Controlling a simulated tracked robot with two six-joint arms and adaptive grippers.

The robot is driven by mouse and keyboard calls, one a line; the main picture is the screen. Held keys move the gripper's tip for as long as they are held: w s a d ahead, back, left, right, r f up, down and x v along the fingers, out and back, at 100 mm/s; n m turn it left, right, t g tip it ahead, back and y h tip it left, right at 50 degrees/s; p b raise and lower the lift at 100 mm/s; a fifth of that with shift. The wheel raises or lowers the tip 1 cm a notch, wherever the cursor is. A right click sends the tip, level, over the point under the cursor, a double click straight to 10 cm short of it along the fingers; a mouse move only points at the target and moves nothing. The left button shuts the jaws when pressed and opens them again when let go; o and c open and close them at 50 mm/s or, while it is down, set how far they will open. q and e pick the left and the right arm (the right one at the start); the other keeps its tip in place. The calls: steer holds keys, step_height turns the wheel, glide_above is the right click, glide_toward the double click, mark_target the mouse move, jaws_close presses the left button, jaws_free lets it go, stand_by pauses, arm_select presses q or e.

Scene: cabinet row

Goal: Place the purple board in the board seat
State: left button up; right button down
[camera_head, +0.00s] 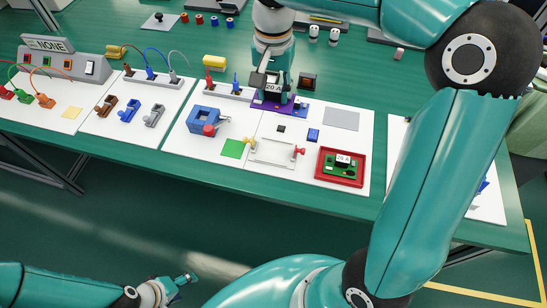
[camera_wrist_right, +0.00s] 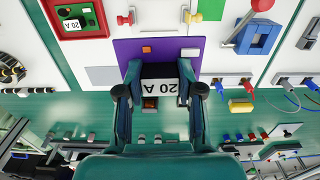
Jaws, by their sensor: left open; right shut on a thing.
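The purple board (camera_head: 271,104) carries a black block marked "20 A" (camera_wrist_right: 160,84). My right gripper (camera_head: 270,82) is shut on this block, with a finger on each side in the right wrist view. The board is over the back edge of a white panel; I cannot tell whether it touches. The purple board (camera_wrist_right: 155,44) also shows a small orange square and grey parts. My left gripper (camera_head: 187,279) is open and empty, low at the left, away from the table.
A red tray (camera_head: 343,180) with a green board stands right of the frame. A blue block with a red-handled part (camera_head: 205,120) is at its left. Flat green, blue and grey squares lie around. Sockets with cables (camera_head: 152,75) line the back left.

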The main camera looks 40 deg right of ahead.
mark_target(274, 151)
steer(key=shift+s+d+f, duration=0.1)
steer(key=shift+s+f, duration=0.1)
steer(key=shift+f, duration=0.3)
step_height(274, 151, down, 19)
steer(key=shift+r+b, duration=0.2)
steer(key=shift+b, duration=0.25)
steer(key=c, duration=0.7)
jaws_free()
steer(key=shift+f, duration=0.1)
step_height(274, 151, up, 12)
steer(key=shift+r+p, duration=0.15)
steer(key=shift+p, duration=0.15)
